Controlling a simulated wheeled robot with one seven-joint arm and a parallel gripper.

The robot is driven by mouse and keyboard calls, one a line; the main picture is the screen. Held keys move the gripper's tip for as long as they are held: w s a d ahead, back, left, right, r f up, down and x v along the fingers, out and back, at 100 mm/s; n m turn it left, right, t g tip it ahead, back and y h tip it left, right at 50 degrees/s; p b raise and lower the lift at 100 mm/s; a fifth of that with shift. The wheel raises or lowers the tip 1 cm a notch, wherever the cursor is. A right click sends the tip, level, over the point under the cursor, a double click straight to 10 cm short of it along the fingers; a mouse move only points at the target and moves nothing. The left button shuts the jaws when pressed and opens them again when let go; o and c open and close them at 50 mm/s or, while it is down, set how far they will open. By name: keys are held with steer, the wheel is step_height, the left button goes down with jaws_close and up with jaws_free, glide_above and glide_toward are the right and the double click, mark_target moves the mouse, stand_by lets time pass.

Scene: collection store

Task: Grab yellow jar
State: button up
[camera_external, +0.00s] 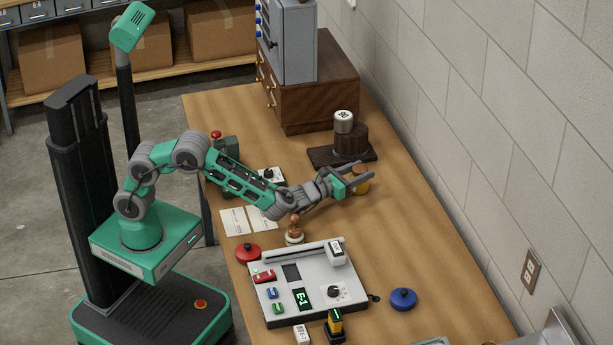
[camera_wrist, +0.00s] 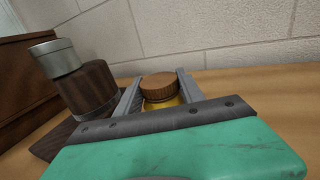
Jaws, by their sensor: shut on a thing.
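The yellow jar (camera_external: 362,186) stands on the wooden table near the wall side, partly hidden by my gripper in the external view. In the wrist view the jar (camera_wrist: 160,104) shows a brown ribbed lid (camera_wrist: 159,84) and a strip of yellow body; its lower part is hidden behind my gripper's palm. My gripper (camera_external: 358,176) has its two fingers on either side of the jar. In the wrist view my gripper (camera_wrist: 160,92) is shut on the jar, with one finger at its left and one at its right.
A dark wooden block with a metal-topped cylinder (camera_external: 349,140) stands just behind the jar. A wooden drawer cabinet (camera_external: 312,90) is at the table's far end. A grey control panel (camera_external: 310,280), red disc (camera_external: 247,253) and blue disc (camera_external: 403,298) lie nearer. The wall (camera_external: 480,120) runs along the right.

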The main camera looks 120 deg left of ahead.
jaws_close()
